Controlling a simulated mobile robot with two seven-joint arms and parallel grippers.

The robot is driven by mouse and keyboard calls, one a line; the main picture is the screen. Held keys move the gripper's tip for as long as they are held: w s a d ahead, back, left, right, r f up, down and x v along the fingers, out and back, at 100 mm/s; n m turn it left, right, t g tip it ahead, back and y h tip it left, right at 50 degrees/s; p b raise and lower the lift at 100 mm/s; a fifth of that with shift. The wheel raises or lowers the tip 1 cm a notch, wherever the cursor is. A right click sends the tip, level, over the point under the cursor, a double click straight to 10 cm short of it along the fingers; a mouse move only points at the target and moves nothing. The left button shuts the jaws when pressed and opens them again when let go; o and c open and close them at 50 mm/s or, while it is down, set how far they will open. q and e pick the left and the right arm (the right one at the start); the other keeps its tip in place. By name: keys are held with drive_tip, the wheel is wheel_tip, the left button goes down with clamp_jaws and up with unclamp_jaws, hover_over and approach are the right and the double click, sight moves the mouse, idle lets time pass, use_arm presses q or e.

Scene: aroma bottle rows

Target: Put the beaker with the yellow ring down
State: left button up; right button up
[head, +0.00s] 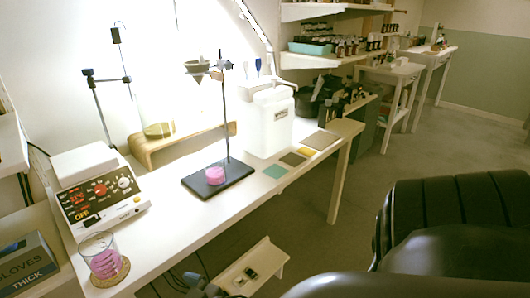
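A clear glass beaker (103,257) with pink contents or markings stands upright on a round cork mat (109,274) at the bench's near left corner. I cannot make out a yellow ring on it. A tall clear glass vessel (155,105) with a yellowish band at its bottom stands on a curved wooden riser (160,147) at the back; I cannot tell whether that band is a ring. A small pink-filled vessel (215,175) sits on the black base of a clamp stand (218,181). Neither of my grippers can be made out in the head view.
A white hotplate-like device (101,190) with red displays stands behind the beaker. A white jug (270,124) and flat coloured tiles (293,158) are on the bench's right part. A gloves box (30,265) lies at left. The bench's front strip (185,225) is clear.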

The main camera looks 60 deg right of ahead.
use_arm(q)
drive_tip(key=shift+w, duration=0.1)
use_arm(e)
drive_tip(key=s+d+f+g, duration=0.1)
drive_tip(key=s+f+g, duration=0.2)
drive_tip(key=s, duration=0.7)
drive_tip(key=s+d+f+g+h, duration=0.1)
drive_tip(key=s+f+g, duration=0.2)
drive_tip(key=s+f, duration=0.3)
drive_tip(key=s, duration=0.5)
drive_tip(key=shift+s+d+n, duration=0.15)
drive_tip(key=shift+n, duration=0.15)
drive_tip(key=shift+f, duration=0.1)
wheel_tip(320, 180, up, 9)
drive_tip(key=t+p, duration=0.1)
drive_tip(key=p, duration=0.8)
drive_tip(key=shift+w+p, duration=0.4)
use_arm(q)
wheel_tip(320, 180, up, 8)
drive_tip(key=t, duration=0.1)
drive_tip(key=shift+w+r, duration=0.2)
use_arm(e)
drive_tip(key=shift+f, duration=0.25)
